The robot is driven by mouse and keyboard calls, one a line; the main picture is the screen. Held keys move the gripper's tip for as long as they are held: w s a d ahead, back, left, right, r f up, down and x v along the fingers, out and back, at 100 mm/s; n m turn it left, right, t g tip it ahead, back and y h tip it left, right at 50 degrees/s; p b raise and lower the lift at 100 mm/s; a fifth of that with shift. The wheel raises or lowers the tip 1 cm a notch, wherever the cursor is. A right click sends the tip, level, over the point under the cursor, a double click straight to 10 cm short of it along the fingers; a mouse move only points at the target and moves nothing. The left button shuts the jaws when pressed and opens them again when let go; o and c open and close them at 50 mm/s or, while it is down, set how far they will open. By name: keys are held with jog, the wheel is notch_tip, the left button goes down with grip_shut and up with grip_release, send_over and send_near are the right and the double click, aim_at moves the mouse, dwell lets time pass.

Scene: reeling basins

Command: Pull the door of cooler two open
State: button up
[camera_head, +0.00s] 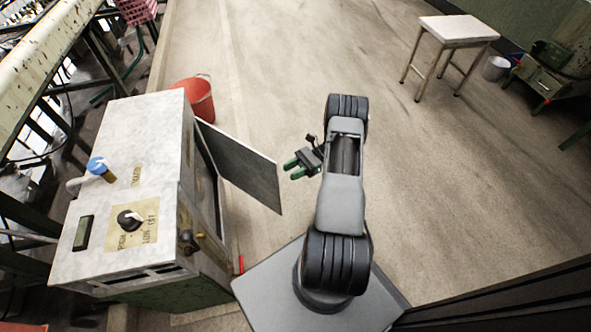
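A grey metal cooler cabinet (150,130) stands at the left, with a dial (130,219) on its top; I cannot read a number on it. Its door (243,168) is a dark flat panel that stands out from the cabinet's right side, swung open at an angle, with a dark opening beside it. My gripper (292,168), with green fingers, is just right of the door's free upper edge. The fingers are apart, with nothing seen between them, and they appear clear of the door. The door's handle is not visible.
A white-topped stool (458,29) and a metal bucket (495,68) are at the far right. The floor between the door and stool is clear.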

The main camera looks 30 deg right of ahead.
jog(key=shift+s+a+r+p, duration=0.15)
jog(key=shift+s+r, duration=0.1)
jog(key=shift+s, duration=0.25)
jog(key=shift+s+a+r+p, duration=0.2)
jog(key=shift+s, duration=0.35)
jog(key=shift+s+a+r+p, duration=0.15)
jog(key=shift+s+r, duration=0.1)
jog(key=shift+s, duration=0.25)
